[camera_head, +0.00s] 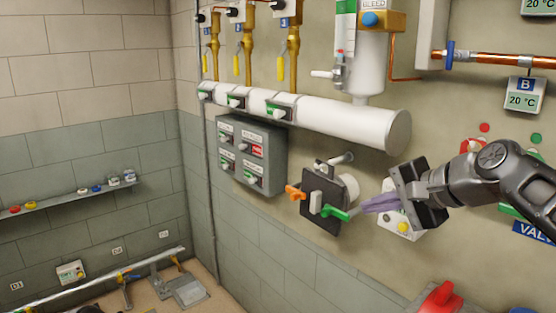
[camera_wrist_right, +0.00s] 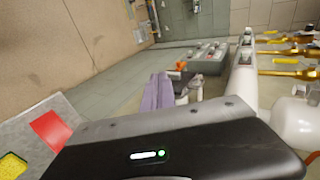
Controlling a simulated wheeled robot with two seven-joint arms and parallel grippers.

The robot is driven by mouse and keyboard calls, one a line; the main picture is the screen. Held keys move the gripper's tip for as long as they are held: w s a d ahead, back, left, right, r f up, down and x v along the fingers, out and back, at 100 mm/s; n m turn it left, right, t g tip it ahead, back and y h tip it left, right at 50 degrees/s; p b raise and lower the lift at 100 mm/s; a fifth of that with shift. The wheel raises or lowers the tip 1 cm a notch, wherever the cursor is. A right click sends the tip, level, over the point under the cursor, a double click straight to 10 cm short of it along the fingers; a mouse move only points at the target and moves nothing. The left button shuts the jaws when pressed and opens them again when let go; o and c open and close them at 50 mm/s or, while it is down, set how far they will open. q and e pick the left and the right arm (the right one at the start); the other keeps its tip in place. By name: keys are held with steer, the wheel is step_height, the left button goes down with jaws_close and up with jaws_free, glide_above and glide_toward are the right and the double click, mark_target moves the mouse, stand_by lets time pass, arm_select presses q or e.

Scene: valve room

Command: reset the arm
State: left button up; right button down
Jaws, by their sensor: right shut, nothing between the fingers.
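My right gripper (camera_head: 368,206) comes in from the right in the head view, with its purple fingers together and nothing between them. The fingers also show in the wrist view (camera_wrist_right: 158,92). Their tips point left, close to the green end of a lever (camera_head: 335,213) on a dark square plate (camera_head: 309,220). I cannot tell whether they touch it. The lever's other end is orange (camera_head: 294,192). Behind my gripper, a pale panel with a yellow button (camera_head: 403,227) is partly hidden. My left gripper is not in view.
A thick white pipe (camera_head: 335,119) runs along the wall above. A grey control box (camera_head: 262,158) is fixed left of the lever. A red object (camera_head: 440,300) stands low at the front right. A shelf (camera_head: 60,199) lines the left wall. There is open space left of the lever.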

steer(key=w+a+f+n+g+h, duration=0.1)
steer(key=w+f, duration=0.2)
steer(key=f, duration=0.6)
steer(key=w+a+f+g, duration=0.1)
steer(key=w+f, duration=0.1)
steer(key=f, duration=0.8)
steer(key=s+a+f+n+g+h, duration=0.1)
steer(key=s+f, duration=0.1)
steer(key=f, duration=0.7)
steer(key=s+a+f+n+g, duration=0.1)
steer(key=f, duration=0.8)
steer(key=s+a+f+n+g, duration=0.1)
steer(key=s+f, duration=0.3)
steer(key=f, duration=0.2)
steer(key=s+a+f, duration=0.2)
steer(key=s+f, duration=0.1)
steer(key=f, duration=0.3)
steer(key=s+a+f+n+g, duration=0.1)
steer(key=s+a+f+n, duration=0.1)
steer(key=s+f, duration=0.5)
steer(key=s+a+f+n+g, duration=0.1)
steer(key=s+f, duration=0.6)
steer(key=s, duration=0.9)
steer(key=shift+s+a+f+n+g+h, duration=0.2)
steer(key=shift+s+a+n+g+h, duration=0.15)
steer(key=shift+n+g, duration=0.45)
steer(key=shift+w, duration=0.15)
